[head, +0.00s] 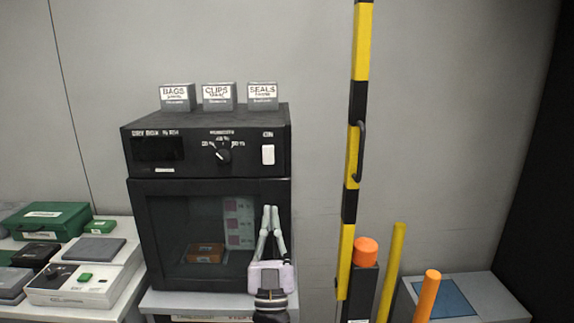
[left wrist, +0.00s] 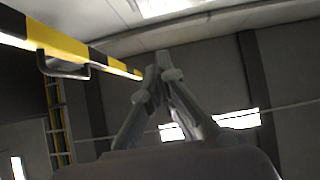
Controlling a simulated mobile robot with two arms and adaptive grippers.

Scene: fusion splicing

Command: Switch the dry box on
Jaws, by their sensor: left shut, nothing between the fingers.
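The dry box (head: 135,230) is a black cabinet with a glass door and a control panel on top, in the head view. Its panel has a dark display (head: 158,149), a round knob (head: 223,152) and a white rocker switch (head: 267,154) under an "ON" label at the right. The display looks dark. My left gripper (head: 270,208) points up in front of the door's right part, below the switch and apart from it in the picture. Its fingers are shut and empty; they also show in the left wrist view (left wrist: 163,62). My right gripper is not in view.
Boxes marked bags (head: 177,97), clips (head: 219,97) and seals (head: 263,96) stand on the dry box. A yellow-black post (head: 352,150) with a handle rises to its right. Orange and yellow rods stand beyond it. A left table (head: 115,300) holds cases and a white device (head: 85,283).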

